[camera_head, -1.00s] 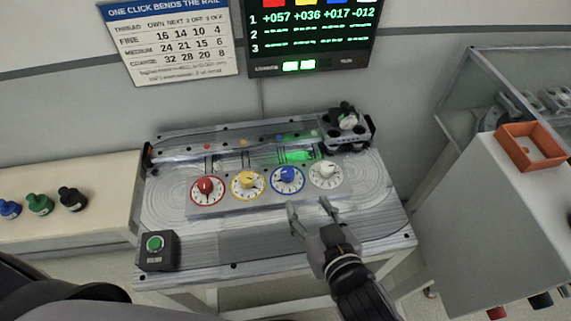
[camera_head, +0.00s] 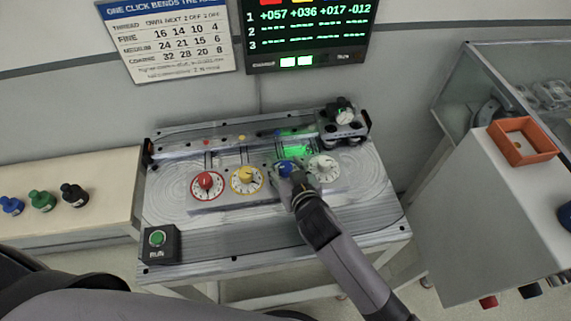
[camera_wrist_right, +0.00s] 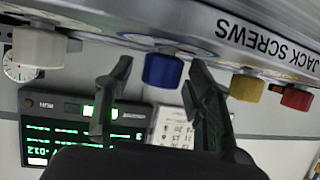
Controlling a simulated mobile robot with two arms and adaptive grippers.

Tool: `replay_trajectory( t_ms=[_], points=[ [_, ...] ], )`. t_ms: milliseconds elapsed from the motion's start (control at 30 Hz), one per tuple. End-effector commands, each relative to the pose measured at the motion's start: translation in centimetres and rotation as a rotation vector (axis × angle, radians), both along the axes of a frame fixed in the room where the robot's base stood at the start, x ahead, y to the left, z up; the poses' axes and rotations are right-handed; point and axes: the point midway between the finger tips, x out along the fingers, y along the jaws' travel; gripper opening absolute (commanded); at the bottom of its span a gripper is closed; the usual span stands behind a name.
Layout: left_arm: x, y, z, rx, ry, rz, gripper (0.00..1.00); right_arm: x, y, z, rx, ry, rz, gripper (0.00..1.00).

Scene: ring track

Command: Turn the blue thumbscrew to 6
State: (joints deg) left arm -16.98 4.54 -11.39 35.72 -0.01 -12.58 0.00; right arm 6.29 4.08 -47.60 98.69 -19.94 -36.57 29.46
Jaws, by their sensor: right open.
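The blue thumbscrew (camera_head: 285,169) stands on its dial in the row on the bench, partly covered by my right gripper (camera_head: 291,178). In the right wrist view the blue thumbscrew (camera_wrist_right: 163,70) lies between and just beyond the two fingertips of my right gripper (camera_wrist_right: 157,72). The fingers are spread apart, with a gap on each side of the knob. The blue dial's numbers are hidden, so its setting cannot be read. My left gripper is not seen.
A yellow knob (camera_head: 247,174) and a red knob (camera_head: 206,181) stand left of the blue one, a white knob (camera_head: 323,164) right, close to my gripper. A box with a green button (camera_head: 157,239) sits front left. A wheeled carriage (camera_head: 341,126) stands at back right.

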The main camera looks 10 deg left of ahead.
Motion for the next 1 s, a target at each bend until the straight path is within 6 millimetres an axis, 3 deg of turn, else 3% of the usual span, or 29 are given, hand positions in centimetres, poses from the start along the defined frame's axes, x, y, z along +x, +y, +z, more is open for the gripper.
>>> replay_trajectory(
  t_ms=[233, 1000],
  points=[
    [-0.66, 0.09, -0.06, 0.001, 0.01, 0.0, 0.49, 0.03, 0.03, 0.0, 0.001, -0.001, 0.0, 0.48],
    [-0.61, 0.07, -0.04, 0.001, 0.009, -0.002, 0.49, 0.01, 0.01, 0.01, -0.001, 0.0, 0.0, 0.0]
  ],
)
